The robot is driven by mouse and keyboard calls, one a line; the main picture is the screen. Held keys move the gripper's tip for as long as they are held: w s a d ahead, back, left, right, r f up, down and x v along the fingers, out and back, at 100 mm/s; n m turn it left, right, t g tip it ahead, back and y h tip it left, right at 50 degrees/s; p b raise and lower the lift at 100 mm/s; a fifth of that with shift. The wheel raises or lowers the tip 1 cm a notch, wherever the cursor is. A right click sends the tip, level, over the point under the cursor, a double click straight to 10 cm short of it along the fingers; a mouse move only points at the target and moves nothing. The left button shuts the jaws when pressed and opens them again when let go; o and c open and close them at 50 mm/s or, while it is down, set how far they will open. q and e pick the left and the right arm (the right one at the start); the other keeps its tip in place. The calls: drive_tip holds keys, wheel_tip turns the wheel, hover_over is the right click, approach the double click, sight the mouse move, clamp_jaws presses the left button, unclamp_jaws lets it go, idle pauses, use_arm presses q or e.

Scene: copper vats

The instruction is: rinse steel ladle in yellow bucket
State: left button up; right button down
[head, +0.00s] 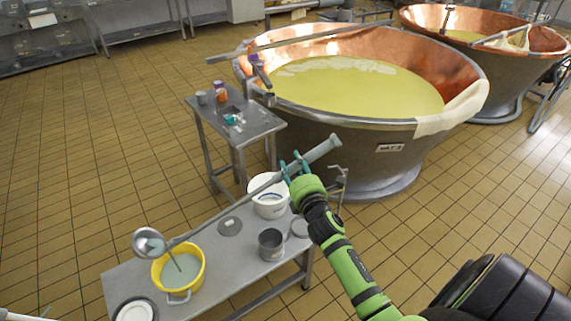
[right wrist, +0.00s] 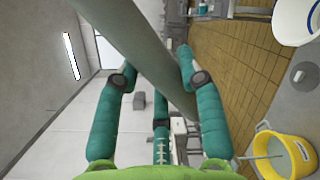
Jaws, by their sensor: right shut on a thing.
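The steel ladle is held at a slant, its round bowl (head: 148,243) at the lower left, near the rim of the yellow bucket (head: 202,262) and seemingly above it. Its long handle (head: 225,214) rises to the right. My right gripper (head: 294,167) is shut on the handle near its thick upper end. In the right wrist view the teal fingers (right wrist: 158,80) sit on both sides of the grey handle (right wrist: 150,45). The yellow bucket holds pale, cloudy liquid; a thin dark line reaches into it, and I cannot tell what it is. My left gripper is not in view.
The steel bench (head: 235,270) also carries a white bucket (head: 268,207), a grey jug (head: 271,245) and a white round thing (head: 135,312). A small side table (head: 240,128) with bottles stands behind. A copper vat (head: 450,75) of yellowish liquid is beyond. Floor at left is clear.

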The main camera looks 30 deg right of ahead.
drive_tip(key=s+d+f+m+b, duration=0.1)
drive_tip(key=d+f+m+b, duration=0.3)
drive_tip(key=f+b, duration=0.8)
drive_tip(key=s+d+f+m+b, duration=0.1)
drive_tip(key=d+f+m+b, duration=0.25)
drive_tip(key=f+b, duration=0.9)
use_arm(q)
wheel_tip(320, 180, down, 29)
drive_tip(key=b, duration=0.3)
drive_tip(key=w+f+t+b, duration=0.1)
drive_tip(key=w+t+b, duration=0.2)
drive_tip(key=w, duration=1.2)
drive_tip(key=b, duration=0.2)
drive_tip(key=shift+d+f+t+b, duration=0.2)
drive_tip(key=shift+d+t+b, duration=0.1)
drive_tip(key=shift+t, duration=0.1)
use_arm(e)
wheel_tip(320, 180, down, 17)
drive_tip(key=a+m, duration=0.2)
drive_tip(key=m, duration=0.1)
drive_tip(key=shift+w+a, duration=0.25)
drive_tip(key=shift+a, duration=0.05)
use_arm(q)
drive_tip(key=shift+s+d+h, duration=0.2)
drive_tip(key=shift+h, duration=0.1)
use_arm(e)
drive_tip(key=shift+r, duration=0.15)
